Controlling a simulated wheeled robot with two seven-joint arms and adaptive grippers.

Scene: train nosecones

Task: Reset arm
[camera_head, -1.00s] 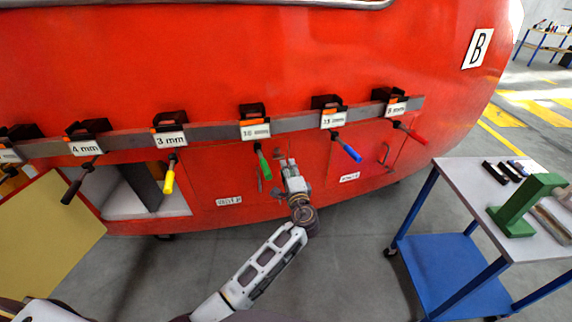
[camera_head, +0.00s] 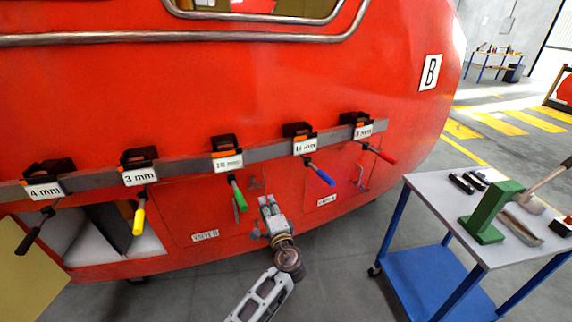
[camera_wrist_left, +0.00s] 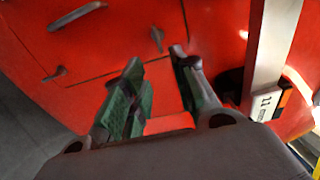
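My left gripper (camera_head: 269,203) is in front of the red train nosecone (camera_head: 250,90), to the right of and slightly below the green-handled tool (camera_head: 238,196). In the left wrist view, its two green-padded fingers (camera_wrist_left: 158,60) stand apart with nothing between them, so it is open and empty. Beyond them is the red panel (camera_wrist_left: 110,40) with small latches. A labelled tool holder (camera_wrist_left: 268,100) shows at the right of that view. My right gripper is not in view.
A rail (camera_head: 190,167) on the nosecone carries labelled holders with coloured tools, including a yellow-handled one (camera_head: 139,216) and a blue-handled one (camera_head: 320,175). A blue-framed cart (camera_head: 425,190) with a green block (camera_head: 492,212) stands at right. Grey floor between is clear.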

